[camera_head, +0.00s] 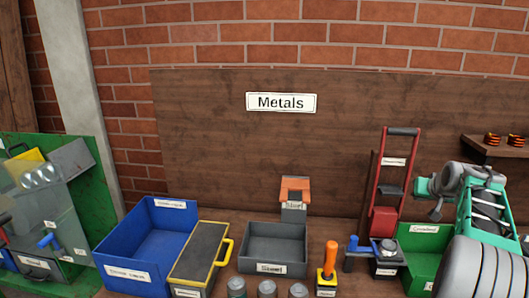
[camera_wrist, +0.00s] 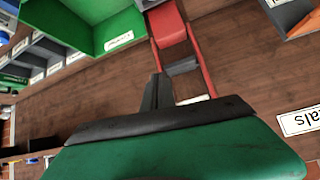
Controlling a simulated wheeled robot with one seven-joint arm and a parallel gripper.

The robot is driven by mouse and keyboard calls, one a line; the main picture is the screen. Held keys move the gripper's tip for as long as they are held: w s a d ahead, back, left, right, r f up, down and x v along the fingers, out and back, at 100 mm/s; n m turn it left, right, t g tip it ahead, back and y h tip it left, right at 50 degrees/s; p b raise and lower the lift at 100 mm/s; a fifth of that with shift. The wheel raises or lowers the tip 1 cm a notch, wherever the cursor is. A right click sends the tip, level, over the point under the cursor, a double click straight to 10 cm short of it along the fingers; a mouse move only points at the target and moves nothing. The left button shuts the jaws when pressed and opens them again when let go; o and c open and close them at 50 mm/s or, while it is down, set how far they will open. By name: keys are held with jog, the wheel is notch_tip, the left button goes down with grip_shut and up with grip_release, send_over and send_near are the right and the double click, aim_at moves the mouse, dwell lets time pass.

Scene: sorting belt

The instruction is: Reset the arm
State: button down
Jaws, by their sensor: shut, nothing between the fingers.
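My gripper (camera_wrist: 157,92) shows in the wrist view, with its dark fingers together and nothing between them. Its green body fills the bottom of that view. The fingers point toward a red frame (camera_wrist: 168,30), which stands beyond them; I see no contact. In the head view my green and grey arm is at the right edge, in front of the right end of the bench. The fingers cannot be made out clearly there.
A green bin (camera_head: 420,262) and the upright red frame (camera_head: 375,185) stand near my arm. A blue bin (camera_head: 140,235), a yellow-rimmed black box (camera_head: 201,254) and a grey Steel bin (camera_head: 272,245) stand further left. A Metals sign (camera_head: 281,102) hangs on the wooden board behind.

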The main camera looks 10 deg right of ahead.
jog(key=s+a+f+m+g+y, duration=0.15)
jog(key=s+a+f+g, duration=0.25)
jog(key=s+f, duration=0.7)
jog(key=s+a+f+g+y, duration=0.1)
jog(key=s+a+f+g, duration=0.3)
jog(key=s+a, duration=0.5)
jog(key=s+a+f+n, duration=0.1)
jog(key=s+a, duration=0.4)
jog(key=a, duration=0.3)
jog(key=s+a+f+n, duration=0.1)
jog(key=s+a, duration=0.3)
jog(key=a, duration=0.5)
jog(key=w+a+r+n+t, duration=0.1)
jog(key=a+r+n+t, duration=0.2)
jog(key=a+r, duration=0.4)
jog(key=a+n, duration=0.1)
jog(key=a, duration=0.2)
jog(key=shift+w+a+y, duration=0.3)
jog(key=shift+a+y, duration=0.05)
